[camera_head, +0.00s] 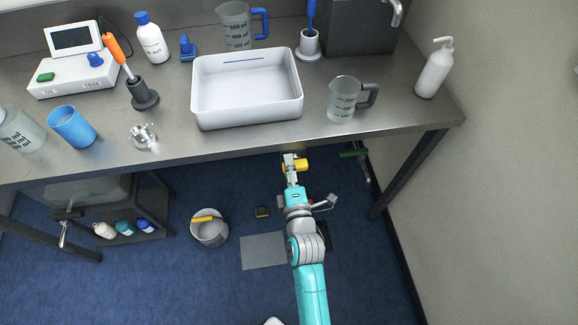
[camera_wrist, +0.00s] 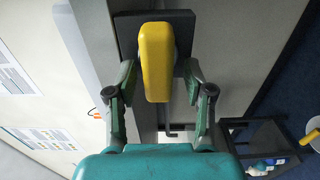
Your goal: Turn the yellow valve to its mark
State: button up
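The yellow valve handle (camera_wrist: 156,62) is a rounded bar in front of a dark square plate (camera_wrist: 186,52) in the wrist view. It also shows in the head view (camera_head: 301,165), just below the table's front edge. My gripper (camera_wrist: 158,76) is open, with one finger on each side of the handle's near end and a visible gap at both sides. In the head view my gripper (camera_head: 291,163) reaches the handle from below. I cannot make out the mark in either view.
The steel table (camera_head: 175,150) stands above, with a white tray (camera_head: 247,112) and a measuring jug (camera_head: 341,106) near its edge. A bucket (camera_head: 209,232) stands on the blue floor at left. A green-handled pipe (camera_head: 352,154) is right of the valve. A table leg (camera_head: 405,175) stands farther right.

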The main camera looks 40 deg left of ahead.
jog(key=v, duration=1.2)
dwell(0.5)
jog(key=s+d+f+m+t+h, duration=0.1)
jog(key=s+d+m+t+h, duration=0.15)
jog(key=d+m, duration=0.6)
jog(key=s+d+f+m+t+h, duration=0.1)
jog(key=s+d+m+h, duration=0.25)
jog(key=d, duration=1.05)
jog(key=s+d+r+m+h, duration=0.3)
jog(key=s+d+r+m, duration=0.1)
jog(key=s+d+m, duration=0.3)
jog(key=s+d+r+m+h, duration=0.4)
jog(key=s+d+m, duration=0.3)
jog(key=s+m, duration=0.1)
jog(key=shift+s+d+m+h, duration=0.2)
jog(key=shift+m+h, duration=0.1)
jog(key=shift+m, duration=0.2)
jog(key=shift+g, duration=0.25)
